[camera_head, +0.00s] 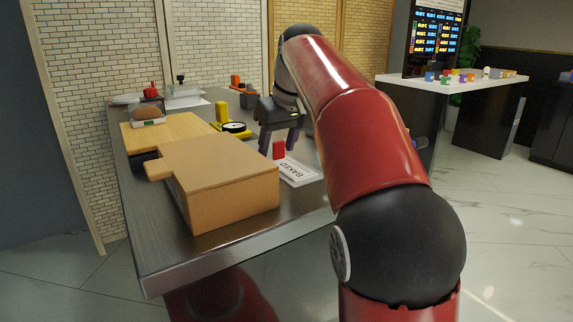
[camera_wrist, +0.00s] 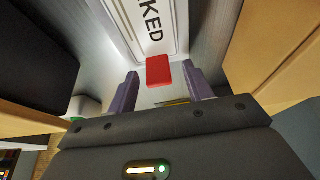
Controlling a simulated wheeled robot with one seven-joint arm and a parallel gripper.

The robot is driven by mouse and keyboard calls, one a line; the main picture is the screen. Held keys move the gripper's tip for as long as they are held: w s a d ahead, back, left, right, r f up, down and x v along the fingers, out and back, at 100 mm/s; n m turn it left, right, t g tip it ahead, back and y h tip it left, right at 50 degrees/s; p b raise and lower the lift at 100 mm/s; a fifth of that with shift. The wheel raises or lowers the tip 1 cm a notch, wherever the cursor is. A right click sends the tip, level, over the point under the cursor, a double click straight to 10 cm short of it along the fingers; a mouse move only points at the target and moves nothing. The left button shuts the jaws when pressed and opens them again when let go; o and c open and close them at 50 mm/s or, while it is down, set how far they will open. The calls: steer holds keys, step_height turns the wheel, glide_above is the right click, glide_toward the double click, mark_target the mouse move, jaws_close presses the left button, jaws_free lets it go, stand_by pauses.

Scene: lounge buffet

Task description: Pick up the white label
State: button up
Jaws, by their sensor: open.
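The white label (camera_head: 300,174), printed with "BAKED", lies on the dark counter to the right of the tan box. It also shows in the wrist view (camera_wrist: 138,22), running up out of the top edge. A red block (camera_wrist: 158,71) stands at the label's near end in the wrist view; whether it is fixed to the label I cannot tell. My gripper (camera_head: 277,149) is open and points down at that end. In the wrist view its two purple-grey fingers (camera_wrist: 161,78) lie to either side of the red block, with gaps visible.
The tan box (camera_head: 225,165) stands close left of my gripper, with a wooden board (camera_head: 165,130) behind it. A yellow and black item (camera_head: 232,127) sits farther back. The counter's front edge (camera_head: 240,250) is near; bare counter shows at its front left.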

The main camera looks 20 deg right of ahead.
steer(key=c, duration=0.9)
steer(key=shift+c, duration=0.2)
